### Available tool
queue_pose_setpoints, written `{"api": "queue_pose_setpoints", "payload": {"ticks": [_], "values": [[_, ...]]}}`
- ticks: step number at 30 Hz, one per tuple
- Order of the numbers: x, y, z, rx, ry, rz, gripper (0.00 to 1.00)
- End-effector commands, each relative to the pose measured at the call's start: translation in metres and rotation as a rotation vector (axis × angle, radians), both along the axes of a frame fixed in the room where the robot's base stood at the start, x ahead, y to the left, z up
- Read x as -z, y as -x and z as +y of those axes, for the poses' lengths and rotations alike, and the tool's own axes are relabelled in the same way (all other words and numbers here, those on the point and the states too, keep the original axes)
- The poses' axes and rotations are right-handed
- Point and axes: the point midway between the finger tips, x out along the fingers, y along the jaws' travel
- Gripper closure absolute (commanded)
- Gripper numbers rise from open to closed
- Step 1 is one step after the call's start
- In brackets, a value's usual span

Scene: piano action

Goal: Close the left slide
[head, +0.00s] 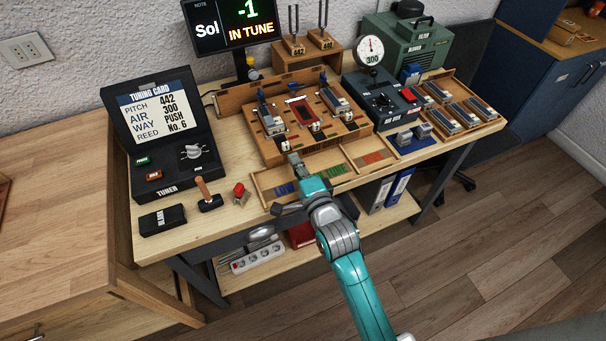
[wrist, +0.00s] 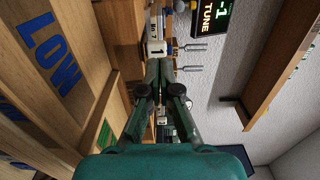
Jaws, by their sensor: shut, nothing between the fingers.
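The wooden reed board (head: 262,153) stands on the bench with three slides in a row, each with a white knob at its front. The left slide's white knob (head: 285,146) is at the board's front left edge, nearer the front than the others. In the wrist view this knob, marked 1 (wrist: 160,46), is just beyond my fingertips. My gripper (head: 293,157) is shut and empty, low in front of the left slide. Its closed fingers (wrist: 159,68) point at the knob. I cannot tell whether they touch it. The fingers hide part of the knob's surroundings.
The middle knob (head: 316,127) and right knob (head: 348,114) are close by on the right.

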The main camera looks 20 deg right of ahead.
Motion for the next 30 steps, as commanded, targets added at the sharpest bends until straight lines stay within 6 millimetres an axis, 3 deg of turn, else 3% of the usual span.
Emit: {"api": "queue_pose_setpoints", "payload": {"ticks": [7, 23, 30], "values": [[0.000, -0.026, 0.000, 0.000, 0.000, -0.001, 1.00], [0.000, -0.032, 0.000, 0.000, 0.000, 0.000, 1.00], [-0.001, -0.058, 0.000, 0.000, 0.000, -0.002, 1.00]]}}
